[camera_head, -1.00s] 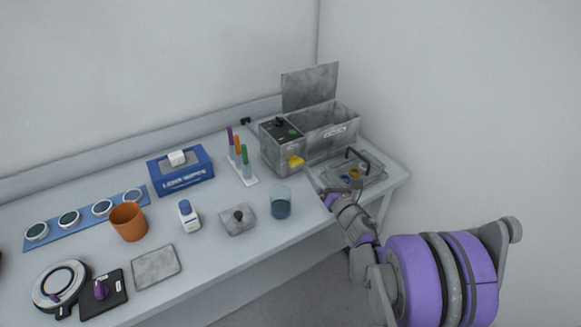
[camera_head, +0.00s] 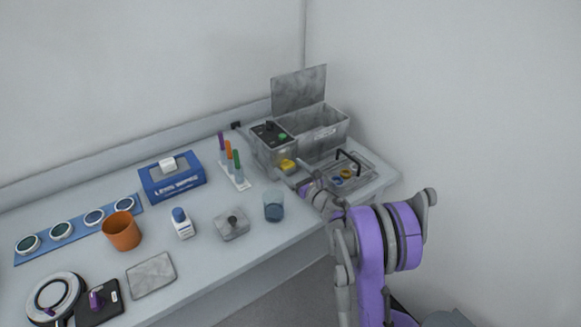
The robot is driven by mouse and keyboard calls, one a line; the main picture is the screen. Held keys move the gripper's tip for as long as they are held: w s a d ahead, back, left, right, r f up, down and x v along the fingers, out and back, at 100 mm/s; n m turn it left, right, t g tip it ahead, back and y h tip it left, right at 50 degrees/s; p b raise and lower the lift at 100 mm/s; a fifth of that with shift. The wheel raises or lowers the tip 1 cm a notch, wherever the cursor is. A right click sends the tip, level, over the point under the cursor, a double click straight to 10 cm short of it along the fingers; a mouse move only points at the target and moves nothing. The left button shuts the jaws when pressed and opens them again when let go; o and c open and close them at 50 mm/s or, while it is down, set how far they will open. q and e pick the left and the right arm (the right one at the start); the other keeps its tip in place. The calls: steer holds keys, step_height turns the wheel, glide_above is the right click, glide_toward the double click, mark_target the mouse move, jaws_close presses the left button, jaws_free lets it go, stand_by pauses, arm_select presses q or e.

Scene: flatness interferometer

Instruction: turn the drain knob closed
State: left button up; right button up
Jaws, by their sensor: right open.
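The yellow drain knob (camera_head: 287,166) sticks out low on the front of the grey metal tank unit (camera_head: 322,130), at the back right of the bench. My right gripper (camera_head: 306,178) is open, just right of the knob and slightly in front of it. It looks small and partly hidden by its own wrist, and I cannot tell if it touches the knob. Nothing shows between its fingers. My left gripper is not in view.
A wire-handled tray (camera_head: 365,171) with small round parts stands right of my gripper. A glass beaker (camera_head: 273,206) and a grey block with a knob (camera_head: 231,224) stand in front. Coloured tubes in a rack (camera_head: 240,183) stand to the left. A wall closes the right.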

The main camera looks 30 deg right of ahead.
steer(key=shift+w, duration=0.25)
steer(key=c, duration=1.4)
steer(key=shift+o, duration=0.2)
